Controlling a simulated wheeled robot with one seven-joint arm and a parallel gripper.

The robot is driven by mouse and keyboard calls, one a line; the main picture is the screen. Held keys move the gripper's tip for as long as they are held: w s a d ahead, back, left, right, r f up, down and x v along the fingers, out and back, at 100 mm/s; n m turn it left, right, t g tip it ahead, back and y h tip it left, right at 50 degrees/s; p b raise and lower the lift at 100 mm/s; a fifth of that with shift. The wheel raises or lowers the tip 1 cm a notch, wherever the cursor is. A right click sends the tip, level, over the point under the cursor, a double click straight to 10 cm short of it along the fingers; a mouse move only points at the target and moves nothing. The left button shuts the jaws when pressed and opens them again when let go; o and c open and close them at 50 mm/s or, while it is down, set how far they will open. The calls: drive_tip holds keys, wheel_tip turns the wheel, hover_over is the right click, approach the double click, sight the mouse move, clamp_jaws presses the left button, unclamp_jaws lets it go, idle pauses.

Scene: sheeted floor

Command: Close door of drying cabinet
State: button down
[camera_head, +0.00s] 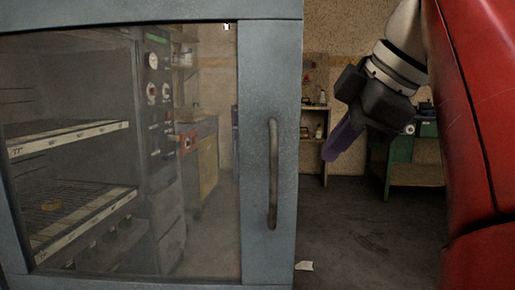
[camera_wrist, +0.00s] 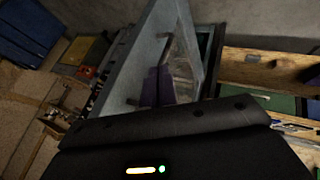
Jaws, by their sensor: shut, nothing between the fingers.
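The drying cabinet door (camera_head: 268,90) is a blue-grey frame with a dusty glass pane and a vertical bar handle (camera_head: 273,175). It stands open, swung out in front of the cabinet. Through the glass I see the cabinet's racks (camera_head: 75,137) and its control panel (camera_head: 154,90) with dials. My gripper (camera_head: 330,153) hangs to the right of the door, apart from the handle in the head view, with its purple fingers together and empty. In the wrist view the fingers (camera_wrist: 157,78) show against the blue-grey door frame (camera_wrist: 147,45); I cannot tell whether they touch it.
A green workbench (camera_head: 415,174) stands behind my gripper at the right. A wooden shelf (camera_head: 315,108) with bottles stands at the back wall. A yellowish cabinet (camera_head: 207,160) shows through the glass. A white scrap (camera_head: 304,266) lies on the floor, which is otherwise clear right of the door.

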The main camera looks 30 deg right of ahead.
drive_tip(key=w+f+b, duration=0.1)
drive_tip(key=w+f, duration=0.5)
drive_tip(key=w, duration=0.2)
drive_tip(key=shift+d, duration=0.35)
